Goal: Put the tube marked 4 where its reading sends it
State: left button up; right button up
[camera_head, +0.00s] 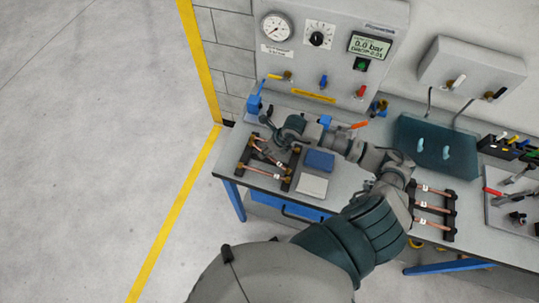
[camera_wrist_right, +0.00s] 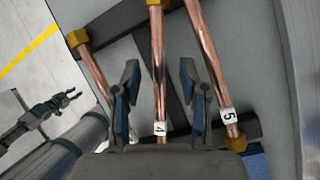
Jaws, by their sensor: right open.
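The copper tube marked 4 (camera_wrist_right: 160,85) runs between the two fingers of my right gripper (camera_wrist_right: 160,95) in the right wrist view. The fingers are open, one on each side of it. The tube marked 5 (camera_wrist_right: 212,65) lies to its right, and another copper tube (camera_wrist_right: 95,72) lies to its left, partly behind a finger. In the head view my right gripper (camera_head: 268,143) is over the left rack (camera_head: 244,155), hiding parts of its tubes. The display (camera_head: 371,45) reads 0.0 bar. My left gripper (camera_wrist_right: 68,97) shows small at the left of the wrist view.
A right rack (camera_head: 449,215) holds several copper tubes. A blue block (camera_head: 320,160) and a pale block (camera_head: 312,186) sit beside the left rack. The panel (camera_head: 330,75) has a gauge (camera_head: 276,27), a knob and coloured valves. A teal case (camera_head: 437,145) stands behind my arm.

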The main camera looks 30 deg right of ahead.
jog(key=shift+w+a+f, duration=0.1)
jog(key=shift+w+f, duration=0.05)
jog(key=shift+f, duration=0.2)
grip_shut()
jog(key=shift+r, duration=0.2)
